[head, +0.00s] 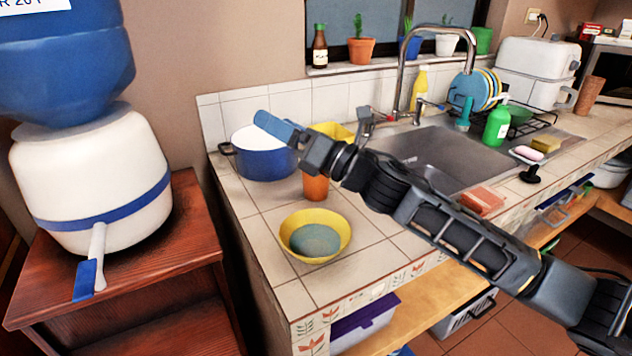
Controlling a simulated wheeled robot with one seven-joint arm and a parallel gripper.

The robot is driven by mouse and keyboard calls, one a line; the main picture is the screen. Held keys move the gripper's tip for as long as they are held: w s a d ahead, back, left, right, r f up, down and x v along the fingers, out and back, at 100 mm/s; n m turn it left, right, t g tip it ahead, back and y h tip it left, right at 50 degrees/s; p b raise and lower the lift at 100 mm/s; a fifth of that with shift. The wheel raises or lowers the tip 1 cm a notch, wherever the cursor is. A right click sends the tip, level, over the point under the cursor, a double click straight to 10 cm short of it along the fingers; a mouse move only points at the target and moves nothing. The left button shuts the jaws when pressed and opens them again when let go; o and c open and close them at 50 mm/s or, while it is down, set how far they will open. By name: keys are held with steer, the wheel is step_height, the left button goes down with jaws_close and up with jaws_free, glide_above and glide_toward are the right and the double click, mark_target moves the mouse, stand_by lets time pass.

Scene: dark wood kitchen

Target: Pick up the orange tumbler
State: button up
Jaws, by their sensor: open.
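The orange tumbler (316,188) stands upright on the tiled counter, behind the yellow bowl and just right of the blue pot. Its upper part is hidden behind my gripper (338,139). My gripper is open and reaches in from the right, in front of and over the tumbler in the picture. I cannot tell how far apart they are in depth. A blue flat piece (275,127) shows at the gripper's left, over the pot; I cannot tell whether it belongs to the gripper.
A blue pot (262,163) stands left of the tumbler, and a yellow bowl (292,241) with a grey-green inside is in front. A yellow object (336,131) is partly hidden behind my gripper. The sink (455,157) and tap are to the right. The counter's front left corner is bare.

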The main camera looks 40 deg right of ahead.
mark_target(327, 180)
steer(key=s+d+f+n+g+h, duration=0.3)
steer(key=s+d+f+n, duration=0.15)
steer(key=d+f, duration=0.6)
steer(key=shift+m, duration=0.35)
steer(key=f, duration=0.2)
steer(key=d+f, duration=0.1)
steer(key=f, duration=0.1)
steer(key=d+f, duration=0.1)
steer(key=f, duration=0.1)
steer(key=shift+s+d+f, duration=0.1)
steer(key=shift+s+f, duration=0.2)
steer(key=shift+f, duration=0.05)
steer(key=shift+w+r, duration=0.2)
steer(key=shift+w, duration=0.3)
steer(key=shift+w+a+p, duration=0.2)
steer(key=shift+w+a, duration=0.05)
steer(key=shift+w, duration=0.8)
steer(key=shift+w+a+p, duration=0.2)
steer(key=shift+w+a, duration=0.1)
steer(key=shift+w, duration=0.8)
steer(key=shift+w+a+p, duration=0.2)
steer(key=shift+w+a, duration=0.05)
steer(key=shift+w, duration=0.8)
steer(key=c, duration=1.1)
steer(key=shift+r, duration=0.15)
